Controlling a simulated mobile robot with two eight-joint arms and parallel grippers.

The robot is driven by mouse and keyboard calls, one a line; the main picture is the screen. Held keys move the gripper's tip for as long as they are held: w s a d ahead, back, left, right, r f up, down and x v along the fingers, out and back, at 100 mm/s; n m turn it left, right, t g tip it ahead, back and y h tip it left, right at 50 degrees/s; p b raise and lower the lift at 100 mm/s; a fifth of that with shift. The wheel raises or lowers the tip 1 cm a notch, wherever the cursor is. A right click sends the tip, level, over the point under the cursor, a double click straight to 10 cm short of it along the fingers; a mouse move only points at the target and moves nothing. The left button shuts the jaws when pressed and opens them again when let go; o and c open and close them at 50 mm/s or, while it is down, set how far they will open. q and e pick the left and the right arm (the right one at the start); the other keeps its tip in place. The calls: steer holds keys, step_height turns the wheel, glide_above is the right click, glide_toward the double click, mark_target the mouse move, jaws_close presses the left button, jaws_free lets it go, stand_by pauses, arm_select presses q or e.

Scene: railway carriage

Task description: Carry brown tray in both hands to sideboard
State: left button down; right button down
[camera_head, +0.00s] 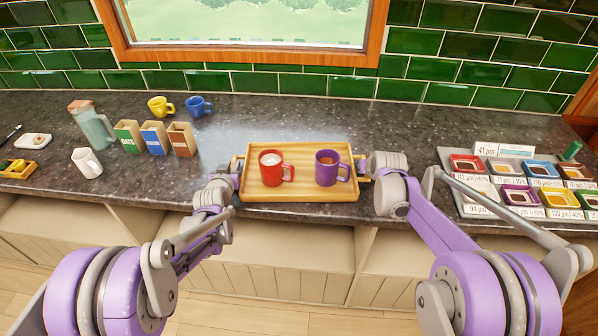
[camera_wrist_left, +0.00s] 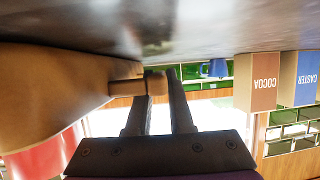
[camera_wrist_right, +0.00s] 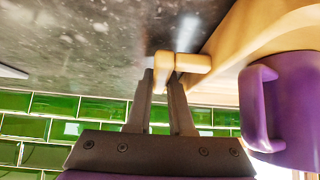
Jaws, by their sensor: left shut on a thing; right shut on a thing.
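The brown wooden tray (camera_head: 305,192) is level at the front of the dark stone-topped sideboard (camera_head: 240,118); I cannot tell whether it touches the top. A red mug (camera_head: 271,168) with pale contents and a purple mug (camera_head: 327,168) stand upright on it. My left gripper (camera_head: 238,166) is shut on the tray's left handle, which shows between the fingers in the left wrist view (camera_wrist_left: 153,84). My right gripper (camera_head: 363,165) is shut on the right handle, seen in the right wrist view (camera_wrist_right: 168,72). The purple mug (camera_wrist_right: 285,105) also shows there.
Cocoa, caster and green boxes (camera_head: 154,138), a jug (camera_head: 92,125), a white mug (camera_head: 87,162) and yellow and blue mugs (camera_head: 199,106) stand left. A grey rack of labelled samples (camera_head: 468,207) lies right. The top behind the tray is clear.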

arm_select(q)
steer(key=shift+r, duration=0.1)
arm_select(e)
steer(key=shift+r, duration=0.1)
